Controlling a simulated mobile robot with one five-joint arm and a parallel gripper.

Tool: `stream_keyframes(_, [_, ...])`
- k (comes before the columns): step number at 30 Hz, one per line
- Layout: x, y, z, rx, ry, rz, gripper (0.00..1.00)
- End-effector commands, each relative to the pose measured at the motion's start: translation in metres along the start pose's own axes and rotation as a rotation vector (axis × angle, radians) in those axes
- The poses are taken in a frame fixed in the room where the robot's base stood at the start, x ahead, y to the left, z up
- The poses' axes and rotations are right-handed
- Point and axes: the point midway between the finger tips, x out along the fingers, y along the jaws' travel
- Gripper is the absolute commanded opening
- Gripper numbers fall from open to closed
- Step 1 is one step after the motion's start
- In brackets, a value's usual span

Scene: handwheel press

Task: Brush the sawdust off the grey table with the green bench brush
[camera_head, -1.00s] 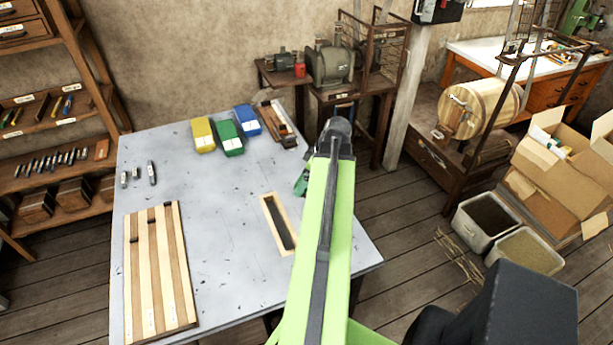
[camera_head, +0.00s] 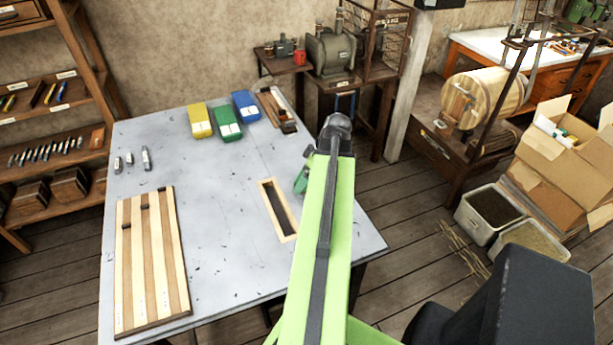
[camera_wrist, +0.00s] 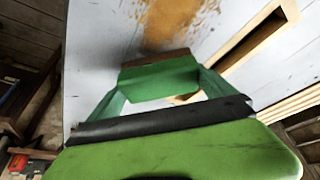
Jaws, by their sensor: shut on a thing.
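The green bench brush (camera_wrist: 160,80) shows in the wrist view, its brown bristle edge turned toward the table. My gripper (camera_wrist: 158,90) is shut on it, one green finger at each side. A tan-brown patch of sawdust (camera_wrist: 178,18) lies on the grey table (camera_wrist: 108,35), just beyond the bristles. Whether the bristles touch the table I cannot tell. In the head view the grey table (camera_head: 225,175) is largely clear, and my arm hides the sawdust. A small green part (camera_head: 301,180) shows beside my arm; brush or finger, I cannot tell.
A wood-framed slot (camera_head: 279,208) is set in the table near the sawdust. A striped wooden board (camera_head: 150,262) lies at left. Yellow (camera_head: 200,120), green (camera_head: 227,122) and blue (camera_head: 246,105) bins stand at the back. Grey tubs (camera_head: 490,215) stand on the floor at right.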

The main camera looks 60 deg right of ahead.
Motion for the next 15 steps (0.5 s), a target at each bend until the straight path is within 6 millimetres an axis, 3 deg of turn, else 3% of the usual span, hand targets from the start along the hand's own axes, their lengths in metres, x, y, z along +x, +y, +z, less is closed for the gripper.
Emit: stream_keyframes(15, [0.0041, 0.0003, 0.0022, 0.001, 0.000, 0.000, 0.62])
